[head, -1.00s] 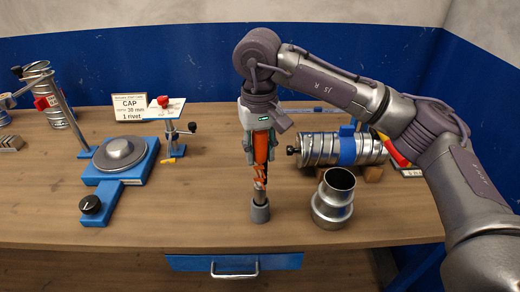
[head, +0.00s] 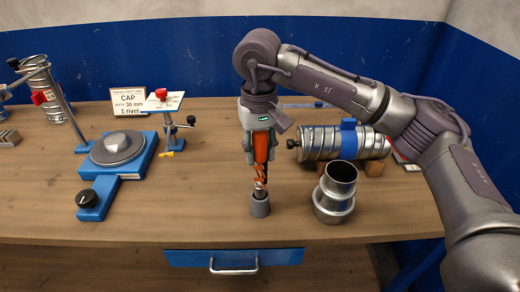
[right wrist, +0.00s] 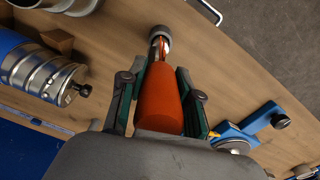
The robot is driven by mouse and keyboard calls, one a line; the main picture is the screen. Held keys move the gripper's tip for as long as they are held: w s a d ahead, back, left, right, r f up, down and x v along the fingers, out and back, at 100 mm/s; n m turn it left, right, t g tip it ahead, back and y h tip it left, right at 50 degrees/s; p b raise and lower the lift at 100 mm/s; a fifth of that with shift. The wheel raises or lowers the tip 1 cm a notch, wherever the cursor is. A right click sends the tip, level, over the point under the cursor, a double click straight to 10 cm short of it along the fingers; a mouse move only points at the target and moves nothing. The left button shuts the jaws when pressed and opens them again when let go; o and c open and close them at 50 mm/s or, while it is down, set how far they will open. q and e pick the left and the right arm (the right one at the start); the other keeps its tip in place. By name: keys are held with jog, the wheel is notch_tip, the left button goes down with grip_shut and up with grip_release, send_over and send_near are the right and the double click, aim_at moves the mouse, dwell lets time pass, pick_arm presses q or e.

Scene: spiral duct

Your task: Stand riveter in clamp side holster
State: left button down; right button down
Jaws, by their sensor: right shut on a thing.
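My right gripper (head: 258,135) points down and is shut on the orange riveter (head: 261,150), which also shows between the finger pads in the right wrist view (right wrist: 160,98). The riveter is nearly upright with its metal nose down. Its lower end reaches the mouth of a small grey holster cup (head: 260,206) on the bench; how deep it sits is hidden. The cup also shows in the right wrist view (right wrist: 161,36). My left gripper is not in view.
A metal reducer (head: 334,195) stands close right of the cup. A duct with a blue band (head: 348,142) lies behind it. A blue base with a round disc (head: 118,150), a small clamp stand (head: 166,128) and a CAP sign (head: 130,102) are at left. The front middle is clear.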

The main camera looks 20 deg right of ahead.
jog(key=shift+f+b, duration=0.35)
jog(key=shift+f, duration=0.05)
jog(key=c, duration=0.7)
grip_release()
notch_tip(320, 180, up, 12)
jog(key=shift+a+r, duration=0.1)
